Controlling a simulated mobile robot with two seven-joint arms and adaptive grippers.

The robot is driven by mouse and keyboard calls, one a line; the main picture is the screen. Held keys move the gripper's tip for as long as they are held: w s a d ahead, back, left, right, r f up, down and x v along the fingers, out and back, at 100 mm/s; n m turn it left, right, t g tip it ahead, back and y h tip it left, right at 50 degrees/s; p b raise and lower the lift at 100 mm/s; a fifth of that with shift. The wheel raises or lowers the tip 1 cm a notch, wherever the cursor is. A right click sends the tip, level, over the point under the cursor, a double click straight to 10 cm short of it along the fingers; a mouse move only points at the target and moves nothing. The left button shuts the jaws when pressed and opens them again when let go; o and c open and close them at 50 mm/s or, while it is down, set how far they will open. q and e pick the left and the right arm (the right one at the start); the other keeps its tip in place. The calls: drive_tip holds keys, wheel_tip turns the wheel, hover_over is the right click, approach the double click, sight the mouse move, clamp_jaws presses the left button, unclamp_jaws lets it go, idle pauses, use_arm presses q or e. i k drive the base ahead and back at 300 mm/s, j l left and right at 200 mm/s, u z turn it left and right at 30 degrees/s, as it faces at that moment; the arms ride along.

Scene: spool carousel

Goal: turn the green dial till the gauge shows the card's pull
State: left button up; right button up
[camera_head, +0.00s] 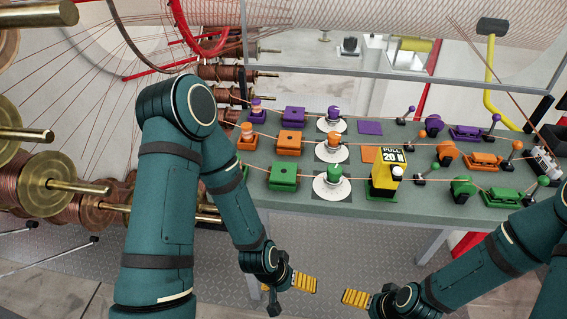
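The green dial (335,172) is a knob on a round white disc (326,191) in the front row of the table. I cannot make out a gauge reading. My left gripper (303,283) and my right gripper (356,298) have yellow fingers and hang in front of the table's near edge, apart from the dial and each other. Both look empty; their finger gap is not clear.
The grey-green table (310,202) holds matching purple and orange rows behind the green one. A green block (283,177) is left of the dial; green levers and a wheel (462,190) are right. Copper spools (45,183) stand at the left. Copper wires cross the table.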

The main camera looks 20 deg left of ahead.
sight(334, 171)
drive_tip(key=u, duration=0.2)
drive_tip(key=z, duration=0.25)
drive_tip(key=i+l+z, duration=0.1)
drive_tip(key=l+z, duration=0.3)
drive_tip(key=i+l+z, duration=0.15)
drive_tip(key=l+z, duration=0.3)
drive_tip(key=i+l, duration=0.3)
drive_tip(key=l, duration=0.2)
drive_tip(key=i+l+z, duration=0.15)
drive_tip(key=l, duration=0.35)
drive_tip(key=i+l, duration=0.4)
drive_tip(key=l+z, duration=0.05)
